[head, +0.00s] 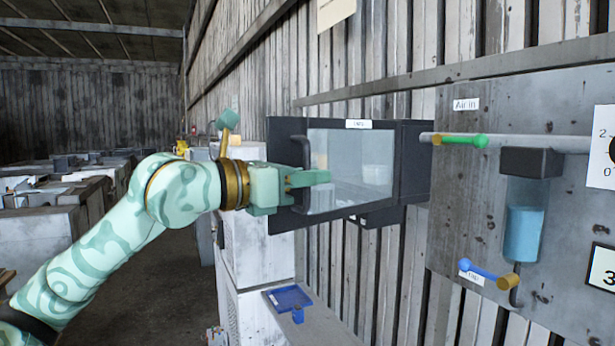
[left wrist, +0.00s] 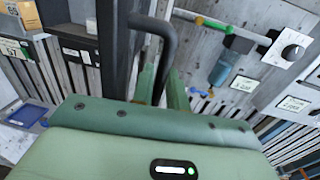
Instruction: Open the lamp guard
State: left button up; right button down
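The lamp guard (head: 349,172) is a dark-framed door with a pale glass pane, on a black box (head: 415,165) at the wall. Its left end looks nearer to me than its right end, so it stands swung out from the wall. In the left wrist view the door (left wrist: 117,45) shows nearly edge-on. My left gripper (head: 318,178) is at the black bar handle (head: 304,150) near the door's left edge. In the left wrist view the handle (left wrist: 166,40) runs down between the two fingers (left wrist: 162,90), which appear shut on it. My right gripper is not in view.
A grey panel (head: 468,200) to the right carries a pipe with a green lever (head: 466,140), a blue-filled bowl (head: 524,220) and a blue lever (head: 478,269). A blue tray (head: 288,298) lies below the door. The aisle at the left is open floor.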

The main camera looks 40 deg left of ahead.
pick_arm(q)
jog(key=shift+s+a+f+b, duration=0.1)
jog(key=shift+s+a+b, duration=0.05)
jog(key=shift+s+b, duration=0.15)
jog(key=b+v, duration=1.2)
jog(key=v, duration=0.3)
jog(key=shift+s+b, duration=0.3)
jog(key=shift+b, duration=0.1)
jog(key=shift+a, duration=0.15)
